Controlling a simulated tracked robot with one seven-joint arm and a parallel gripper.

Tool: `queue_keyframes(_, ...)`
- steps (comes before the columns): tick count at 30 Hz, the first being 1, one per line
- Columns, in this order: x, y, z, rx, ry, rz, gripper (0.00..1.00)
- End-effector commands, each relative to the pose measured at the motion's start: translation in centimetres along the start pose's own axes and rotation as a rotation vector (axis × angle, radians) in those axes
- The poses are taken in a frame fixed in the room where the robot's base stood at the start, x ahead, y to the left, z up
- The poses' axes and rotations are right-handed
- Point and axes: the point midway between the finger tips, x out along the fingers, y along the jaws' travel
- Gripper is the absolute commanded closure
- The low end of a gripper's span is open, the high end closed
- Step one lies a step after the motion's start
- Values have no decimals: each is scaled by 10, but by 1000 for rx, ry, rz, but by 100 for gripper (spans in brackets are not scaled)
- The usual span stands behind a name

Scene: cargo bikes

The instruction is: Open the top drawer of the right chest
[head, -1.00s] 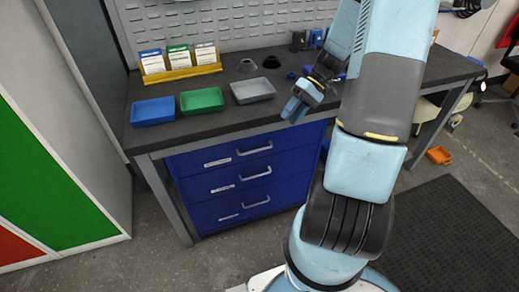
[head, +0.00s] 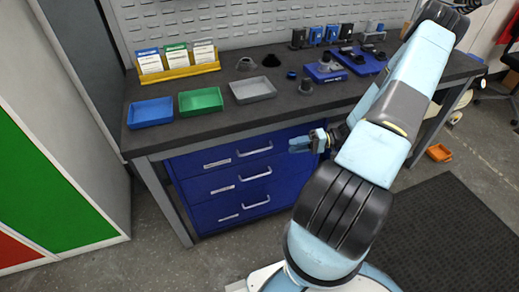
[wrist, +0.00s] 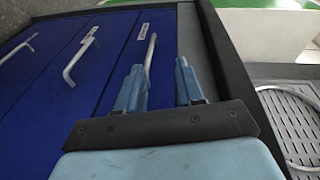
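A blue chest (head: 275,207) with three drawers stands under the workbench, and all its drawers look shut. It is the only chest I can make out; my arm hides the space to its right. Its top drawer (head: 215,157) has a silver bar handle (head: 255,149). In the wrist view the chest appears turned sideways, with the top drawer's handle (wrist: 151,53) just beyond the left finger. My gripper (head: 303,143) is in front of the top drawer's right part. In the wrist view my gripper (wrist: 162,85) has its fingers apart, with nothing seen between them.
The dark workbench top (head: 225,120) overhangs the chest close to my gripper; its edge (wrist: 235,60) runs along the right in the wrist view. Blue (head: 151,112), green (head: 200,101) and grey (head: 252,90) trays stand on it. The floor before the chest is clear.

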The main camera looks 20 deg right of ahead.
Motion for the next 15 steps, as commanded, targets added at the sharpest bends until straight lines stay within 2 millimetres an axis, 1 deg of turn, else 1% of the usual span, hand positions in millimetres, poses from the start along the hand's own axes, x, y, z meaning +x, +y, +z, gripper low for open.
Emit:
queue_keyframes(1,0,11,3,-2,39,-34,63)
queue_keyframes(6,0,34,6,-29,146,-106,63)
queue_keyframes(10,0,44,9,-43,194,-137,63)
queue_keyframes(15,4,48,8,-49,216,-149,63)
